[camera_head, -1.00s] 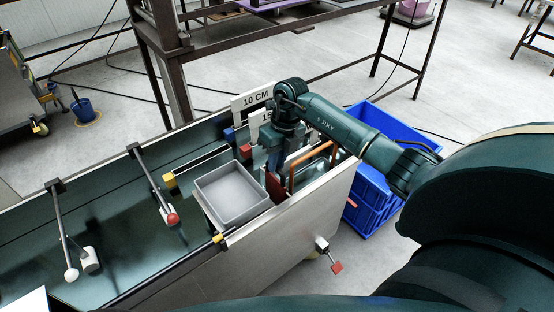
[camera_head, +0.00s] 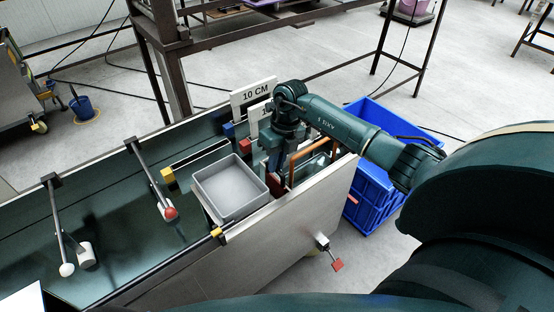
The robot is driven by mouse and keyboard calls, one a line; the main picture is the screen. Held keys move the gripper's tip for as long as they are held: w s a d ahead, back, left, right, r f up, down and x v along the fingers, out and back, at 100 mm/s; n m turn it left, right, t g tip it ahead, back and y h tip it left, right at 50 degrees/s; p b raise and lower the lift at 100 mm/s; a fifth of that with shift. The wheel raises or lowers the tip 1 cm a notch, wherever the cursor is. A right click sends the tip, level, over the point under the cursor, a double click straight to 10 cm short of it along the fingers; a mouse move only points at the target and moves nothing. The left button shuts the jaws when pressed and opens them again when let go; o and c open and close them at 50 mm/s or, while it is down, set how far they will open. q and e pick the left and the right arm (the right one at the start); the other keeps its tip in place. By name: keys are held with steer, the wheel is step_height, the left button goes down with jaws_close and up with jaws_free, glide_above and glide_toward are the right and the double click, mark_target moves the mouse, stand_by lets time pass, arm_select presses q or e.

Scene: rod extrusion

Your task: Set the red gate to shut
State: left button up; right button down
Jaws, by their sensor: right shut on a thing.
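A dark red panel (camera_head: 277,186), which looks like the red gate, stands in the channel just behind the right corner of the grey bin (camera_head: 236,205). My right gripper (camera_head: 274,168) comes down over the panel from above and is shut on it. The fingertips and the panel's lower part are mostly hidden by the bin and channel wall, so I cannot tell how far down the panel reaches. My left gripper is not in view.
An orange-brown frame (camera_head: 292,163) stands just right of the gripper. White label plates, one reading "10 CM" (camera_head: 256,93), stand behind it. Rods with a red ball (camera_head: 170,213) and white ball (camera_head: 67,270) lie over the channel. Blue crates (camera_head: 372,190) stand right.

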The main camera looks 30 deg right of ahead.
steer(key=c, duration=1.5)
jaws_free()
steer(key=shift+f, duration=0.2)
steer(key=shift+o, duration=0.2)
steer(key=shift+r, duration=0.1)
step_height(320, 180, up, 13)
steer(key=d, duration=0.2)
steer(key=shift+d, duration=0.3)
steer(key=shift+w, duration=0.1)
